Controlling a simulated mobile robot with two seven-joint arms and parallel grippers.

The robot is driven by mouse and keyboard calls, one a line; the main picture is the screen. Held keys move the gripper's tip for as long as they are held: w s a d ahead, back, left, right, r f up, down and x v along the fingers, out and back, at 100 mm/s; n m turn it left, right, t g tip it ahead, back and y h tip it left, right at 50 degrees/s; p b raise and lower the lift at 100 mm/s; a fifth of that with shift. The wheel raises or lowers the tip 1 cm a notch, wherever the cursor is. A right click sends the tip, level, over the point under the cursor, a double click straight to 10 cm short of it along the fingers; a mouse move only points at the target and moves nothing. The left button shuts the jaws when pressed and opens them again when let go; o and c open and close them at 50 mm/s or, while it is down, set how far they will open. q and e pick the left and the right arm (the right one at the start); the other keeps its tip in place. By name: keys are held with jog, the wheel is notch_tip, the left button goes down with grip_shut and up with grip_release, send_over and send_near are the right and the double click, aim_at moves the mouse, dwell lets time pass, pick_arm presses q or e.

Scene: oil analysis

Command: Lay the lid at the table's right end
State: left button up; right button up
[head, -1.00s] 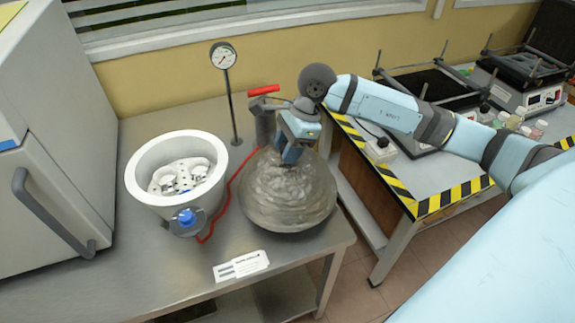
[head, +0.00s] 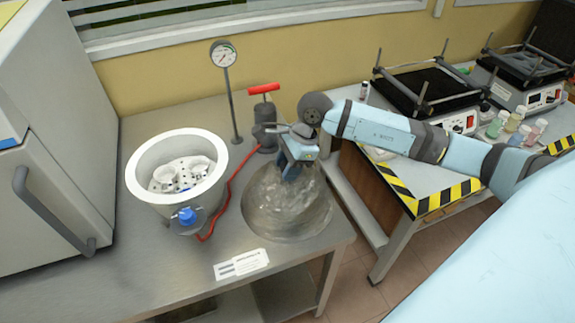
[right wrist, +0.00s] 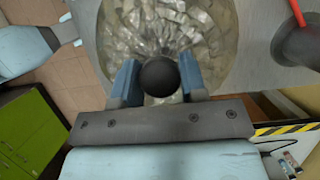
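The clear, textured round lid (head: 287,212) is at the right end of the steel table (head: 120,285), close to the table's edge. It looks level and low at the tabletop; I cannot tell whether its whole rim touches. My right gripper (head: 292,168) is above the lid, pointing down. In the right wrist view the lid (right wrist: 200,35) fills the upper middle, and its black knob (right wrist: 159,77) sits between the two blue fingers of my right gripper (right wrist: 158,85), which close on both its sides. My left gripper is not in view.
A white open pot (head: 135,180) with a perforated insert stands left of the lid. A gauge (head: 223,54) on a post, a red-handled pump (head: 264,115) and a red hose are behind. A paper label (head: 241,264) lies in front. A striped-edge bench (head: 440,199) is to the right.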

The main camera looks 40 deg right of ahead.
jog(key=o, duration=0.4)
jog(key=shift+o, duration=0.2)
jog(key=shift+r, duration=0.1)
jog(key=shift+r+p, duration=0.25)
jog(key=shift+p, duration=0.05)
jog(key=b+v, duration=0.1)
jog(key=v, duration=1)
jog(key=shift+r, duration=0.25)
jog(key=shift+s+d, duration=0.1)
jog(key=shift+d, duration=0.05)
